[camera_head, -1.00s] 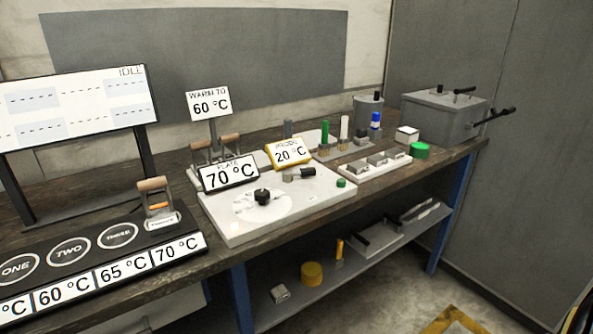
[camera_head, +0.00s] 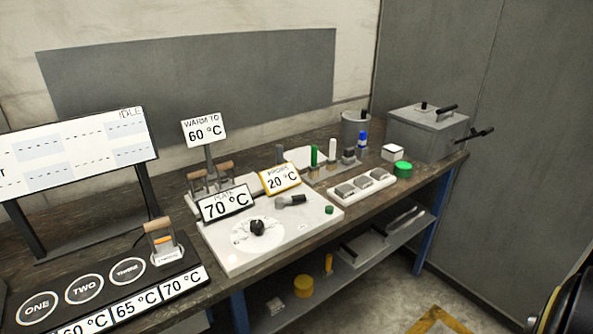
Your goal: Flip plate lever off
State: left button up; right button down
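The plate (camera_head: 290,228) is a white slab on the bench with a black dial knob (camera_head: 257,227) on a round scale. A dark lever handle (camera_head: 290,200) lies on its rear part, pointing right. A green button or lamp (camera_head: 329,210) sits near its right edge. A black-framed sign (camera_head: 225,203) reads "PLATE 70 °C", and a yellow-framed sign (camera_head: 281,179) reads "PROBE 20 °C". A dark rounded part at the lower right edge may be my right arm. Neither gripper shows.
A display (camera_head: 78,155) reading "IDLE" stands at left behind a black board with three round pads. A "WARM TO 60 °C" sign (camera_head: 205,131) stands behind the plate. A white tray (camera_head: 378,187), green round piece (camera_head: 402,169) and grey box (camera_head: 427,131) are at right. A shelf runs below.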

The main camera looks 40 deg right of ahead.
aim_at(280, 201)
jog(key=k, duration=0.6)
jog(key=z, duration=0.6)
jog(key=i, duration=1.3)
jog(key=u, duration=0.45)
